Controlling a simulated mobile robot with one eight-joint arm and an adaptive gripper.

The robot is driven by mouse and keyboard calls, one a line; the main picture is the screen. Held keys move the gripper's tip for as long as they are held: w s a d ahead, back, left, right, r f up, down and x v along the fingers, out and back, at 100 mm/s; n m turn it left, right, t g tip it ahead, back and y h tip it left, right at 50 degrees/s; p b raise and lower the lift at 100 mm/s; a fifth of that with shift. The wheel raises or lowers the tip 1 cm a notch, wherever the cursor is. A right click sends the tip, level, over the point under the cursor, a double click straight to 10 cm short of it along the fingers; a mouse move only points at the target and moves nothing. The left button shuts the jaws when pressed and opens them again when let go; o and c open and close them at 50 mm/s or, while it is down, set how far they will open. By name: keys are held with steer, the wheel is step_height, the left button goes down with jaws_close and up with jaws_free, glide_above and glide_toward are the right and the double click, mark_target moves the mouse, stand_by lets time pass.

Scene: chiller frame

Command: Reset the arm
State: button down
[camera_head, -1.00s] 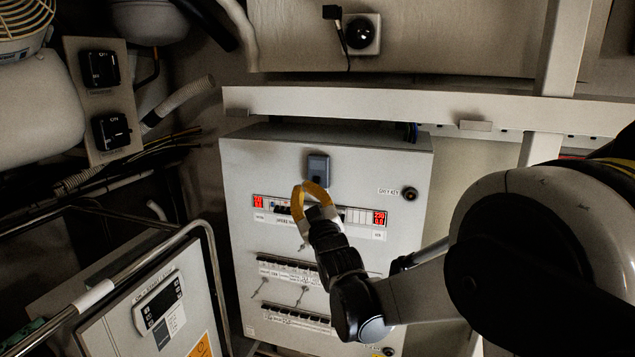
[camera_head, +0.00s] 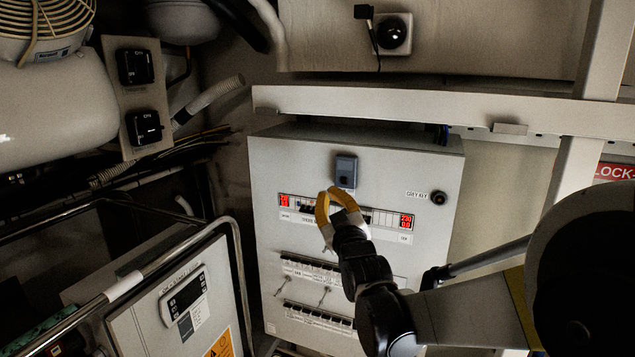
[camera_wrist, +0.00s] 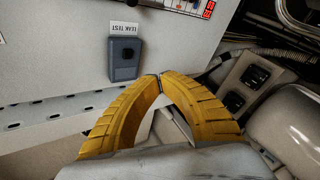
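My gripper (camera_head: 330,193) has two curved yellow ribbed fingers. In the head view it is in front of the light grey electrical cabinet (camera_head: 390,165), just below a small dark grey box (camera_head: 345,172) on the cabinet's face. In the wrist view my gripper (camera_wrist: 160,76) has its two fingertips meeting, with nothing between them. The same dark grey box (camera_wrist: 124,60), under a "LEAK TEST" label, shows to the left of the fingertips there. My arm comes in from the lower right of the head view. I cannot tell the exact gap between the fingertips and the cabinet.
A metal tube rail (camera_head: 235,262) and a controller panel (camera_head: 190,300) stand at the lower left. A pale horizontal beam (camera_head: 380,105) crosses above the cabinet. A white upright post (camera_head: 575,185) stands at the right. Two black switches (camera_head: 135,67) are at the upper left.

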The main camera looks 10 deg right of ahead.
steer(key=s+d+f+m+g+b, duration=0.1)
steer(key=s+d+f+m+g, duration=0.1)
steer(key=s+f+g, duration=0.2)
steer(key=s+d+f+m+g+h+b, duration=0.1)
steer(key=s+f+g, duration=0.3)
steer(key=s+f, duration=0.7)
steer(key=s+d+f+m+g+b, duration=0.2)
steer(key=s+f+g, duration=0.3)
steer(key=s, duration=1.5)
step_height(320, 180, down, 2)
steer(key=shift+s+d+f+m+h+b, duration=0.15)
steer(key=shift+s+d+m+h+b, duration=0.15)
steer(key=shift+m+h+b, duration=0.1)
